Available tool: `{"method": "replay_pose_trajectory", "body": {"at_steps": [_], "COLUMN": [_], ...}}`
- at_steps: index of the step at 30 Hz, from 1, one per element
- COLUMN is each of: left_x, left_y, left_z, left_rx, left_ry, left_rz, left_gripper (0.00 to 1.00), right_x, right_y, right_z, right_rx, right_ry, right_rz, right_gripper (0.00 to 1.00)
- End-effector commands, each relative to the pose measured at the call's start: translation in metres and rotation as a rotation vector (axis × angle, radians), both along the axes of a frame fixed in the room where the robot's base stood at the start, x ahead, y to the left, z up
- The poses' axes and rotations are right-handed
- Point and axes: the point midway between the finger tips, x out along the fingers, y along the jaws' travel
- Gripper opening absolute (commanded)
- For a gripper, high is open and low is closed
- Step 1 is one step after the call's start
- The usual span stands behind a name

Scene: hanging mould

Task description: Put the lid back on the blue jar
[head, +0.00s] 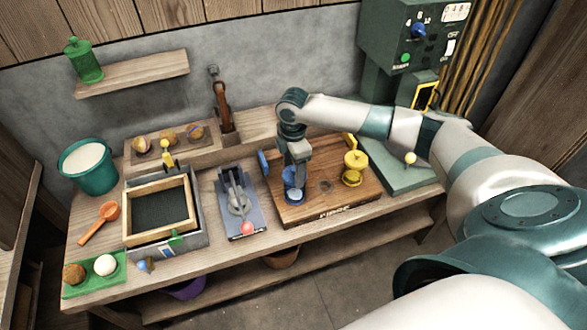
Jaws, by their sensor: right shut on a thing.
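The blue jar (293,196) stands on a wooden board on the bench, below my right gripper (294,178). My right gripper points down and is shut on a blue piece at the top of the jar, which looks like its lid. The fingers cover much of it, and I cannot tell whether lid and jar touch. My left gripper is not in view.
A yellow jar (354,168) stands right of the blue one on the wooden board (325,200). An upright blue piece (263,162) stands at the board's left edge. A grey clamp device (238,200) and a sand tray (158,210) lie further left.

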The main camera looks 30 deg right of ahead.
Motion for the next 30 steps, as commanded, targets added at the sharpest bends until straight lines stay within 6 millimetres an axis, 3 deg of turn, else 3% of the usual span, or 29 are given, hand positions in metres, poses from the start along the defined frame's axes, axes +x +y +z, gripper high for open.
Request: {"method": "replay_pose_trajectory", "body": {"at_steps": [30], "left_x": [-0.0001], "left_y": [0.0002], "left_z": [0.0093], "left_rx": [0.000], "left_ry": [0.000], "left_rz": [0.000], "left_gripper": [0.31], "right_x": [0.0004], "right_y": [-0.0001], "right_z": [0.0005], "right_rx": [0.000], "right_ry": [0.000], "right_rz": [0.000], "right_gripper": [0.39]}}
